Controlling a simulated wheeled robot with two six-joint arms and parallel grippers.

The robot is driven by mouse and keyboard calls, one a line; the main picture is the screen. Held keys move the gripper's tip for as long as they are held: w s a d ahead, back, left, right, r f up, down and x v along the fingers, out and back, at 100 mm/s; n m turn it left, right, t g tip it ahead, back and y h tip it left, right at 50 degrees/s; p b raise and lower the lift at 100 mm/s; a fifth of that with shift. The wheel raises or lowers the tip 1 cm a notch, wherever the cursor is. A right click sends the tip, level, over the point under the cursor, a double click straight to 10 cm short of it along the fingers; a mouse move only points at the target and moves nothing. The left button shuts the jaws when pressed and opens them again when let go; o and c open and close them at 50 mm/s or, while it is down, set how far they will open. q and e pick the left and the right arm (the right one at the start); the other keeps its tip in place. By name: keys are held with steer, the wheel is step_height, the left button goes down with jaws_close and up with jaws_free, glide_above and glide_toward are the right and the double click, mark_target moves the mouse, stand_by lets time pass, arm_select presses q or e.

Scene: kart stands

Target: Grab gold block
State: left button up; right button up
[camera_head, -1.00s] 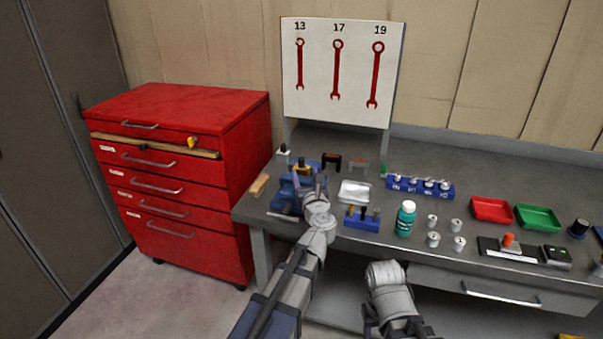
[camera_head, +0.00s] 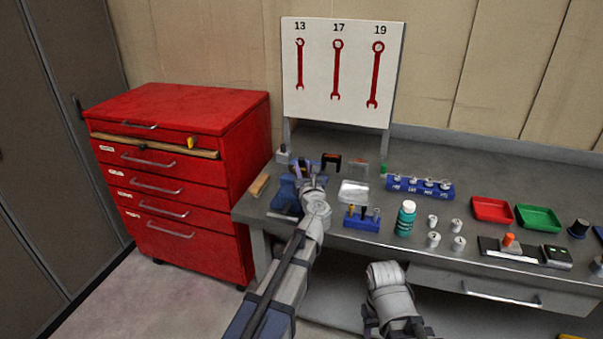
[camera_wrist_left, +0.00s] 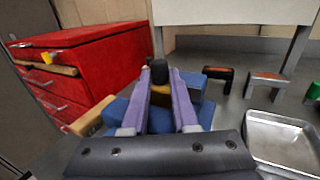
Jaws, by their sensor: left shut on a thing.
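The gold block (camera_wrist_left: 160,98) sits between the purple fingers of my left gripper (camera_wrist_left: 161,80) in the left wrist view. The gripper is shut on it. The blue vise (camera_wrist_left: 118,108) is around and below the block, so I cannot tell whether the block is clear of its jaws. In the head view my left gripper (camera_head: 304,170) is over the blue vise (camera_head: 286,192) at the bench's left end and mostly hides the block. My right arm shows at the bottom, but its gripper is not in view.
A tan wooden piece (camera_head: 259,186) lies at the bench's left edge. A metal tray (camera_head: 354,193), a blue tool holder (camera_head: 361,220) and a teal bottle (camera_head: 405,219) stand to the right. A red drawer cabinet (camera_head: 180,180) is left of the bench. A wrench board (camera_head: 342,75) rises behind.

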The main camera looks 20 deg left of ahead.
arm_select(q)
jaws_close()
steer(key=shift+r, duration=0.1)
stand_by(0.9)
